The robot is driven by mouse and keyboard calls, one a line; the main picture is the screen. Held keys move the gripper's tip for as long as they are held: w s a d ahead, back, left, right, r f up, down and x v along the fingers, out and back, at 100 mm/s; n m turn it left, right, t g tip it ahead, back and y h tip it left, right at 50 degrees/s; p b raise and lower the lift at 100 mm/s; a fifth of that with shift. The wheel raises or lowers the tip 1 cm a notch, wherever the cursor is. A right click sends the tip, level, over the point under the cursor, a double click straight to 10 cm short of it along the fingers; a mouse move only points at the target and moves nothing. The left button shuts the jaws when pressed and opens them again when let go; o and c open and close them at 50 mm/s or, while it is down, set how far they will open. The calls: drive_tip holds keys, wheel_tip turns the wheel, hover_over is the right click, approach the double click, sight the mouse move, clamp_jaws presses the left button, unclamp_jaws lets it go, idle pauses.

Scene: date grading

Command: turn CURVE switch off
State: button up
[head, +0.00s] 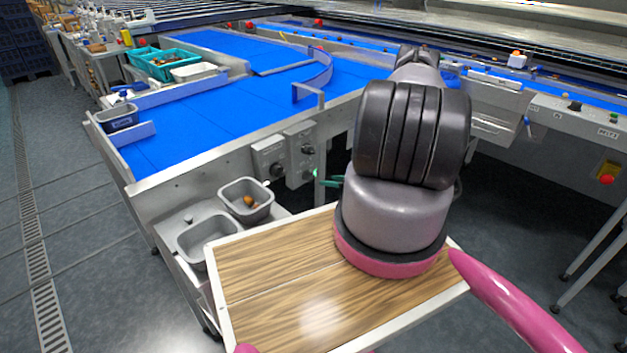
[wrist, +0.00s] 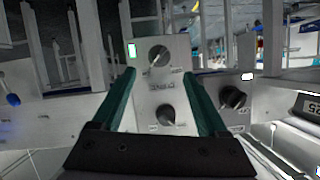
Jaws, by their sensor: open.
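In the wrist view, a grey switch box (wrist: 147,88) carries two rotary knobs, an upper knob (wrist: 158,56) and a lower knob (wrist: 166,114), with small labels too blurred to read. I cannot tell which knob is CURVE. My gripper (wrist: 160,74) is open, its two green fingers on either side of this box's face, with nothing between them. In the head view the switch box (head: 298,136) is on the conveyor's side, and my gripper (head: 324,180) is just right of it, mostly hidden by my arm. Contact cannot be made out.
A neighbouring box (head: 266,153) has a dark knob (wrist: 233,97). Two grey bins (head: 207,229) stand below it on the left. The blue conveyor belt (head: 215,110) runs behind. A red button (head: 606,180) is at the far right. The floor at left is clear.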

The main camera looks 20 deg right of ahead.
sight(313, 178)
drive_tip(key=x, duration=1)
drive_tip(key=shift+w, duration=0.1)
clamp_jaws()
